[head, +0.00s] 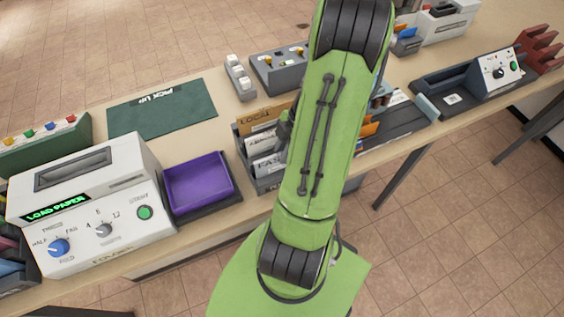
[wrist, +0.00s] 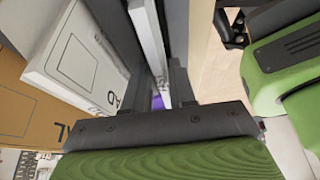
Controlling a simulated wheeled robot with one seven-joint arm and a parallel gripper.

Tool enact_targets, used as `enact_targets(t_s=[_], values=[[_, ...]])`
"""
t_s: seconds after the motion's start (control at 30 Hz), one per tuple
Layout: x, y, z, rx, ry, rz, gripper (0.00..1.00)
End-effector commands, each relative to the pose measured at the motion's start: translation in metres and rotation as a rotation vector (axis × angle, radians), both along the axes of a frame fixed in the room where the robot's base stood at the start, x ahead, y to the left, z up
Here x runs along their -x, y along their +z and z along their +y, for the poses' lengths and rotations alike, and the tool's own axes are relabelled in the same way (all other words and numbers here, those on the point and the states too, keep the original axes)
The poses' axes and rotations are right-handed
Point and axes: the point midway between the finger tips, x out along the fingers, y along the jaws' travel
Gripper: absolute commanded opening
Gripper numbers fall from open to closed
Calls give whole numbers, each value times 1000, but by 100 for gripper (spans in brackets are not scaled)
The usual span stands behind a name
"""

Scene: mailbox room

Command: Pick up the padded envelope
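The mail sorter (head: 270,183) stands near the front edge of the table, with a brown LOCAL divider (head: 262,118) and white cards or envelopes upright in it. I cannot pick out the padded envelope for sure; my arm covers part of the sorter. My gripper (head: 287,128) is at the sorter's right side, partly hidden by my arm. In the wrist view my gripper (wrist: 162,85) has its two dark fingers apart, with a thin white edge (wrist: 150,38) running down between them. A white printed panel (wrist: 85,62) lies just left of the fingers. I cannot tell whether the fingers touch anything.
A purple tray (head: 198,184) and the white folder machine (head: 88,205) stand left of the sorter. A green PICK UP mat (head: 160,112) lies bare behind them. Grey switch boxes (head: 278,72) stand behind the sorter. A dark tray unit (head: 465,82) is at right.

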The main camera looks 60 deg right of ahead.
Motion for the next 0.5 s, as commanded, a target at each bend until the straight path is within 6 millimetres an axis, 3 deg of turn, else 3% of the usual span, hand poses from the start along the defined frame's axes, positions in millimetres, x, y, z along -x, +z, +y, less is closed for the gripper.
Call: enact_targets(t_s=[0.03, 0.17, 0.5], values=[[0, 0, 0, -1, -1, 1, 16], [0, 0, 0, -1, -1, 1, 0], [0, 0, 0, 0, 0, 1, 0]])
